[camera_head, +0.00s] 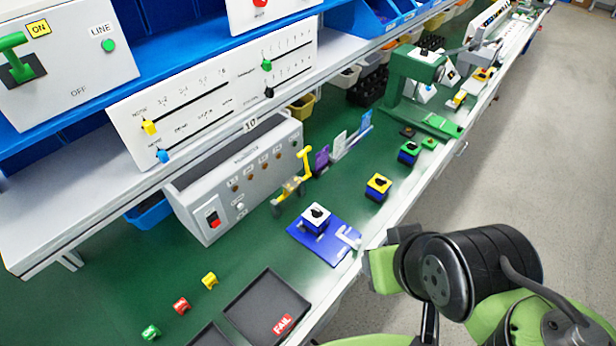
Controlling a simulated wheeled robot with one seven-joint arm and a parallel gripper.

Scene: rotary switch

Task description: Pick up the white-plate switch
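The white-plate switch (316,217) has a white top plate with a black knob over a blue body. It stands upright on a blue mat (318,246) on the green bench, near the front edge. My arm comes in from the lower right and ends just right of the mat. Pale pieces (348,237) at the mat's right edge may be my gripper's fingers, but I cannot make out their opening. They are apart from the switch, to its lower right.
A yellow-plate switch (378,186) and a green-plate switch (409,151) stand farther along the bench. A grey control box (235,180) is behind the mat. A black tray (266,306) marked FAIL lies in front left. Small coloured knobs (181,305) lie left. A shelf overhangs the back.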

